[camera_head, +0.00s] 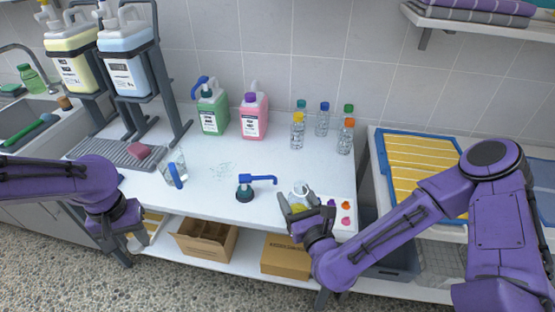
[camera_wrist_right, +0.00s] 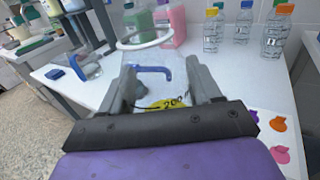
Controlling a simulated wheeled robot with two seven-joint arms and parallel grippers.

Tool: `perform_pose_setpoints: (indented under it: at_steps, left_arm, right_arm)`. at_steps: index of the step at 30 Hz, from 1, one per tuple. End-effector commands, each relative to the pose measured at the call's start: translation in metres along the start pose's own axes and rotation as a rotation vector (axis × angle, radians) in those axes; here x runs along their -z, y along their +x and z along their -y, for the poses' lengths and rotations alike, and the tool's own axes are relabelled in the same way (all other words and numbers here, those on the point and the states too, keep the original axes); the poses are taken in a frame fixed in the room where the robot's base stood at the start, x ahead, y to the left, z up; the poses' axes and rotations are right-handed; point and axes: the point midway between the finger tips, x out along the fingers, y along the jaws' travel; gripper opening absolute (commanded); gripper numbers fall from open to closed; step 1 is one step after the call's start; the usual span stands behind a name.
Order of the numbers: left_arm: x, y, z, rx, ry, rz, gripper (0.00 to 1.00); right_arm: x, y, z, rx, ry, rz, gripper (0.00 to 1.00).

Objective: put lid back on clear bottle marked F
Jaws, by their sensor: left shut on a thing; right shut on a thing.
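My right gripper (camera_head: 297,204) is shut on a clear open-topped container at the table's front edge. In the right wrist view the container shows a pale round rim (camera_wrist_right: 145,38) and a yellow patch (camera_wrist_right: 168,104) that seems to read "200". I see no F on it. Several clear capped bottles stand at the back right, including yellow-capped (camera_head: 297,131), blue-capped (camera_head: 322,120) and orange-capped (camera_head: 346,137) ones. Their marks are too small to read.
A clear jug with a blue handle (camera_head: 174,170) stands at the left. Green (camera_head: 213,110) and pink (camera_head: 254,117) containers stand behind. Small coloured pieces (camera_head: 346,213) lie at the right front corner. The table's middle is mostly clear, with some droplets (camera_head: 221,171).

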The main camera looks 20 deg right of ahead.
Motion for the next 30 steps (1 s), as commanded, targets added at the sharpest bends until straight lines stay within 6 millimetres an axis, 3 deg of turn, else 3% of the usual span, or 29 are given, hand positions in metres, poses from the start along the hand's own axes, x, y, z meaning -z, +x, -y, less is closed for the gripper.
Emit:
perform_pose_setpoints:
  at_steps: [15, 21, 30]
  left_arm:
    - [0.0, 0.0, 0.0, 0.0, 0.0, 0.0, 0.1]
    - [0.0, 0.0, 0.0, 0.0, 0.0, 0.0, 0.1]
    - [0.0, 0.0, 0.0, 0.0, 0.0, 0.0, 0.1]
  right_arm:
    - [0.052, -0.015, -0.119, -0.586, -0.003, -0.002, 0.1]
    - [0.058, -0.016, -0.135, -0.666, -0.001, -0.002, 0.1]
    - [0.059, -0.016, -0.136, -0.668, 0.0, -0.003, 0.1]
